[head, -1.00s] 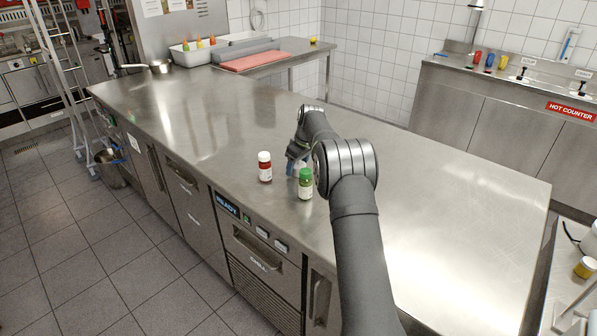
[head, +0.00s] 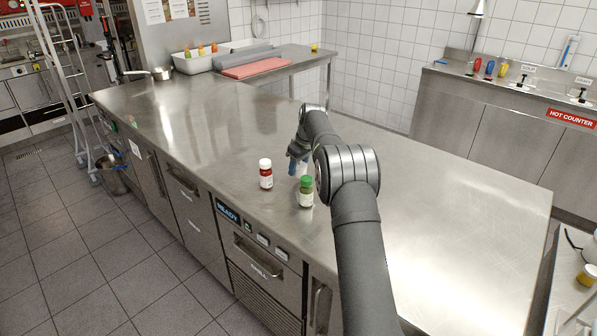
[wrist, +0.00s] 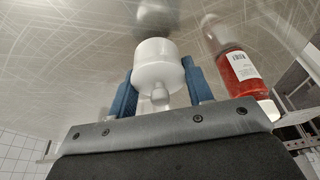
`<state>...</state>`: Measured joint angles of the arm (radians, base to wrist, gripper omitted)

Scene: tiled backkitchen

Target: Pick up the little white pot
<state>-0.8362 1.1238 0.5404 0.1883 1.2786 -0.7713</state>
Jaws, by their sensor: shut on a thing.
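The little white pot (wrist: 158,62) sits between the two blue fingers of my gripper (wrist: 157,90) in the wrist view. The fingers are shut on its sides. In the head view my gripper (head: 298,168) is low over the steel counter, behind two capped bottles, and the pot is mostly hidden there. I cannot tell whether the pot touches the counter.
A red bottle with a white cap (head: 265,174) stands left of my gripper; a red labelled bottle also shows close by in the wrist view (wrist: 240,68). A green-capped bottle (head: 306,192) stands in front of my gripper. The steel counter (head: 215,130) is clear to the left.

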